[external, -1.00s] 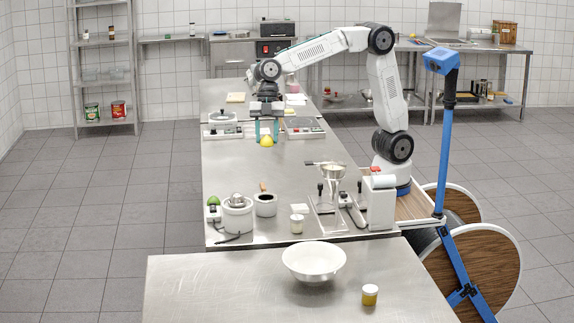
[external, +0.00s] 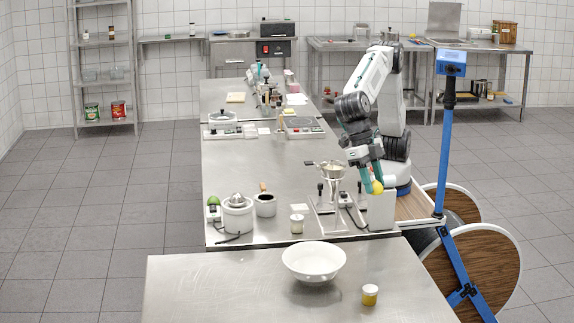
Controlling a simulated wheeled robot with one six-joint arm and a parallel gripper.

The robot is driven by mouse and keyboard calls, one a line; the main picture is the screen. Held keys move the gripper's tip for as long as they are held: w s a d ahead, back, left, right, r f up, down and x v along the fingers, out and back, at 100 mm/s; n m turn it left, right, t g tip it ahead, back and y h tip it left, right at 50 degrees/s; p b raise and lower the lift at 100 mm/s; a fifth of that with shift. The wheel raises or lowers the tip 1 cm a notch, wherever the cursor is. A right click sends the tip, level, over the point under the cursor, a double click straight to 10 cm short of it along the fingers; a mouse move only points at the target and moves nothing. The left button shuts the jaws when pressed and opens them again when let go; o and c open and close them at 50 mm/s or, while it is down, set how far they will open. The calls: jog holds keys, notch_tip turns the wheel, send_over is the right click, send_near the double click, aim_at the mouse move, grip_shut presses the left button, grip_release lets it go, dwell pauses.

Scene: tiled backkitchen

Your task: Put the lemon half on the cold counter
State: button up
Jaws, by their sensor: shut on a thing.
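My gripper (external: 371,180) is at the right side of the long steel counter, its teal fingers pointing down and shut on the yellow lemon half (external: 377,188). The lemon half is held in the air in front of a white box-shaped appliance (external: 380,212), near my base. I cannot tell which surface is the cold counter. The long steel counter (external: 245,165) runs away from the camera, and a separate steel counter (external: 210,282) stands in the foreground.
A white bowl (external: 314,262) and a small yellow jar (external: 370,295) stand on the front counter.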

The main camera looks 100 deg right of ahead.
jog(key=shift+s+a+f+n, duration=0.15)
jog(key=shift+s+a+f, duration=0.2)
jog(key=shift+s, duration=0.25)
jog(key=shift+s+a+f+n, duration=0.15)
jog(key=shift+s+a+f, duration=0.2)
jog(key=shift+s, duration=0.2)
send_over(379, 261)
jog(key=d, duration=0.1)
notch_tip(379, 261, down, 9)
jog(key=shift+w+d+f, duration=0.1)
jog(key=shift+w+f, duration=0.05)
jog(key=shift+f, duration=1.65)
jog(key=shift+w+f, duration=0.15)
jog(key=shift+f, duration=1.65)
jog(key=shift+w+d+f, duration=0.1)
jog(key=shift+w+f, duration=0.05)
jog(key=shift+f, duration=1.65)
jog(key=shift+f, duration=0.2)
jog(key=o, duration=1.1)
jog(key=shift+c, duration=0.2)
jog(key=shift+r, duration=0.1)
jog(key=v, duration=1.2)
jog(key=shift+a+r, duration=0.15)
jog(key=shift+a, duration=0.05)
